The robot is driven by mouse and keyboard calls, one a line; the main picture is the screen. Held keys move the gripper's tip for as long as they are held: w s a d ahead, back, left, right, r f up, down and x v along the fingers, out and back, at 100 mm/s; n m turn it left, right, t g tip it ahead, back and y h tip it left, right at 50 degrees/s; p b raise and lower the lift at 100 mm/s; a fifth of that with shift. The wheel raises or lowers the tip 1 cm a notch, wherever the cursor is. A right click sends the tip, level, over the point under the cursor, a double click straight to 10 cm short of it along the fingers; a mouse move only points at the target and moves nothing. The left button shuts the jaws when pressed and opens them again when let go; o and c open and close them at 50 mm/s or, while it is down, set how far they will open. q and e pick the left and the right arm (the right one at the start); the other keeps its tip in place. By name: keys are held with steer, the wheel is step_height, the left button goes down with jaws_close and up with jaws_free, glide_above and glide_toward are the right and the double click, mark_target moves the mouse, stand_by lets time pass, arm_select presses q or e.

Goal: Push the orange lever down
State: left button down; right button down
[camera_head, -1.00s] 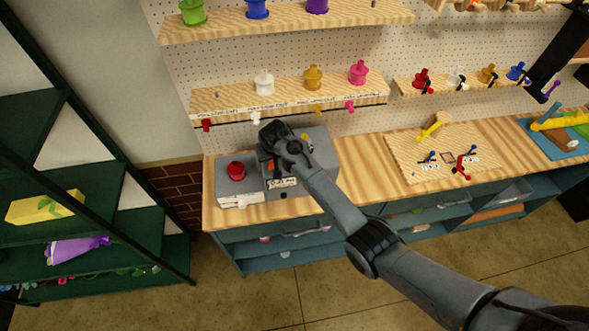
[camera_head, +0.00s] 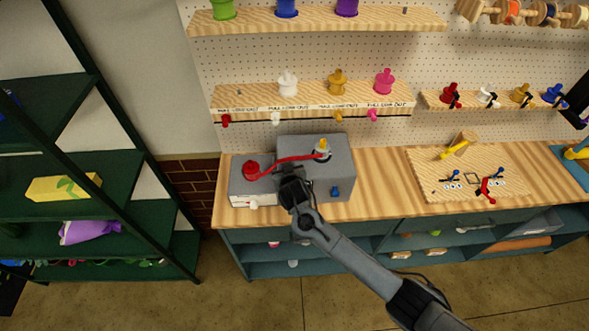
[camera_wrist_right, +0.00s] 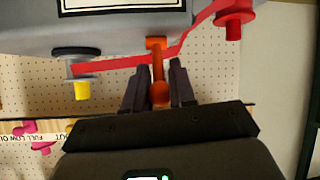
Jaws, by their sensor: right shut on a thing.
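The orange lever (camera_wrist_right: 159,92) shows in the right wrist view as a shaft with a round knob, standing out from the grey machine (camera_wrist_right: 115,38). My right gripper (camera_wrist_right: 158,78) has its two dark fingers on either side of the lever shaft and is shut on it. In the head view my right gripper (camera_head: 288,180) is at the front of the grey machine (camera_head: 338,163), and it hides the lever there. My left gripper is not in view.
A red ribbon (camera_head: 285,161) runs from a red spool (camera_head: 251,169) to a yellow-topped post (camera_head: 322,148) just behind my gripper. A blue knob (camera_head: 335,191) is on the machine's front. Shelves with coloured spools hang above.

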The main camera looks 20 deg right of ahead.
steer(key=shift+s+f, duration=0.1)
steer(key=shift+f, duration=0.2)
steer(key=c, duration=1)
jaws_free()
steer(key=shift+r, duration=0.15)
steer(key=shift+s+a+r, duration=0.15)
steer(key=shift+s+r, duration=0.25)
steer(key=shift+s, duration=0.2)
steer(key=shift+v, duration=4.65)
steer(key=shift+s+f, duration=0.1)
steer(key=shift+f, duration=0.05)
